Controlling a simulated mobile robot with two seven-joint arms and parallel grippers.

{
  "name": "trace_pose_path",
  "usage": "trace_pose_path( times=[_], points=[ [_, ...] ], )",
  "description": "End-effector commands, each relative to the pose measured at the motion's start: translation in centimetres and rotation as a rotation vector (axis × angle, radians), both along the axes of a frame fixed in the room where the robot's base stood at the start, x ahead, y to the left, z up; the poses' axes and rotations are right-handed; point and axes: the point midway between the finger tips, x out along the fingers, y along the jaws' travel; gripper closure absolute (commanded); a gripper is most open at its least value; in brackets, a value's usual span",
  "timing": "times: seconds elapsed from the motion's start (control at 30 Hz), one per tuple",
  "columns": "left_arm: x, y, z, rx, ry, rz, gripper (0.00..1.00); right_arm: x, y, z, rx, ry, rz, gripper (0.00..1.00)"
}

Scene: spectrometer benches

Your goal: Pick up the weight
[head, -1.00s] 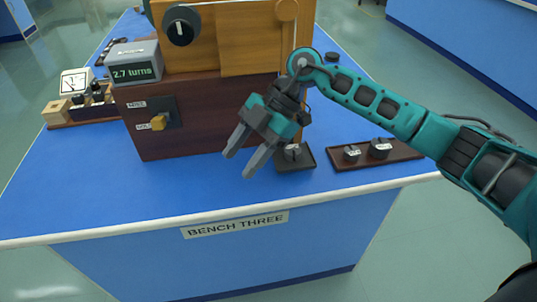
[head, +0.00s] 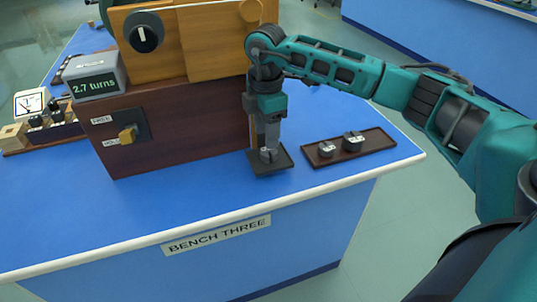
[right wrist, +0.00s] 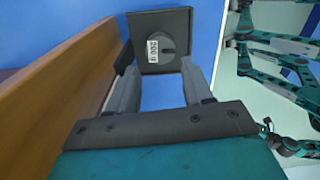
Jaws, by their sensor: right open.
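A small dark grey weight (head: 268,156) stands on a square black pan (head: 284,168) at the foot of the wooden instrument. In the right wrist view the weight (right wrist: 168,47) carries a white label that appears to read 200 g, and the pan's rim (right wrist: 187,14) shows around it. My right gripper (head: 266,144) points down over the weight, and its fingers partly hide it in the head view. In the right wrist view the open fingers (right wrist: 158,66) are spread on either side, with the weight ahead between them. I cannot tell whether they touch it. My left gripper is not in view.
A brown tray (head: 382,139) with two weights (head: 326,149) lies right of the pan. The wooden instrument (head: 180,135) stands close on the left, with a yellow-handled switch (head: 127,135) and a display (head: 95,80) reading 2.7 turns. The blue bench front (head: 130,215) is clear.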

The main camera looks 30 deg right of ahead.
Motion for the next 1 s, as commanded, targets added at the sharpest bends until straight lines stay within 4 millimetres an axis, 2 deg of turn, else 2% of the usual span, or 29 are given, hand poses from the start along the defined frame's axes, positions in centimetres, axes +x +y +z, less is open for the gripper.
trace_pose_path(
  times=[0.33,0.67,1.0],
  points=[
    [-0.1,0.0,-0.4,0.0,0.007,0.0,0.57,-0.3,-0.7,-4.6,0.0,0.003,0.001,0.5],
    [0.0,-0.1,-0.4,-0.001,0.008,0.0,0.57,-0.3,-0.7,-5.2,0.001,0.0,0.002,0.51],
    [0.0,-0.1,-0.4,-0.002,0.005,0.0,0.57,-0.3,-0.6,-5.1,0.001,0.0,0.002,0.83]
  ],
)
